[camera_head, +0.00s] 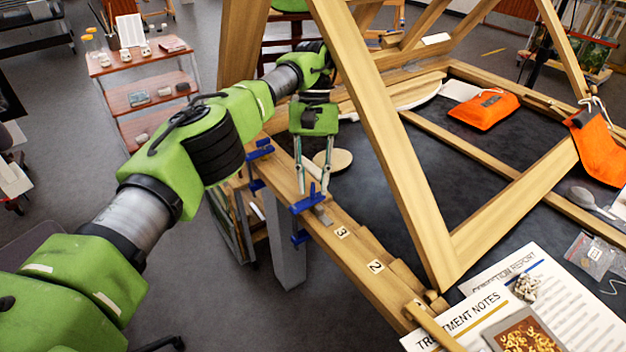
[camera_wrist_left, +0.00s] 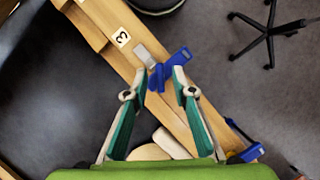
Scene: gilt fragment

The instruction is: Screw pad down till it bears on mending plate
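A blue clamp (camera_head: 308,201) sits on the wooden rail (camera_head: 345,258), beside the tag marked 3. It also shows in the left wrist view (camera_wrist_left: 158,77). A small grey strip, seemingly the mending plate (camera_head: 322,216), lies on the rail at the clamp; it also shows in the left wrist view (camera_wrist_left: 150,54). My left gripper (camera_head: 314,191) points down over the clamp, its fingertips apart on either side of the clamp's upper part. I cannot tell whether they touch it. The pad under the clamp is hidden. My right gripper is not in view.
Another blue clamp (camera_head: 260,150) is farther back on the rail. A slanted wooden beam (camera_head: 385,140) rises just right of my gripper. Orange pouches (camera_head: 484,109) and papers (camera_head: 490,310) lie to the right. A trolley (camera_head: 140,95) stands at the back left.

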